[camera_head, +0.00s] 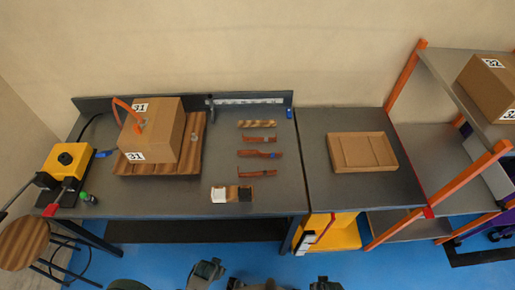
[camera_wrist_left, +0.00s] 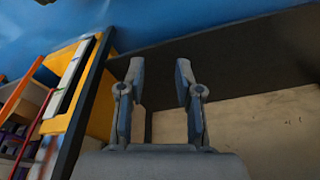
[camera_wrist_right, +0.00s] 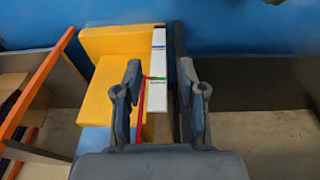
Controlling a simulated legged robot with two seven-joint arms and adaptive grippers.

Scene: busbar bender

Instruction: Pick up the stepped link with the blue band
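Several copper-coloured links lie in a column on the dark workbench in the head view. The third from the back, a stepped link (camera_head: 259,154), seems to carry a small bluish mark near its right end, too small to be sure it is a band. Another link (camera_head: 259,139) lies behind it and one (camera_head: 257,174) in front. My left gripper (camera_wrist_left: 159,68) is open and empty in its wrist view. My right gripper (camera_wrist_right: 160,68) is also open and empty. Both are low, in front of the bench and apart from the links, which neither wrist view shows.
A striped block (camera_head: 257,124) lies behind the links; a white-and-dark piece (camera_head: 232,194) lies in front. A cardboard box (camera_head: 152,130) stands left on a wooden board. A yellow bender (camera_head: 66,160) is far left. Orange-framed shelving (camera_head: 404,80) stands beyond.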

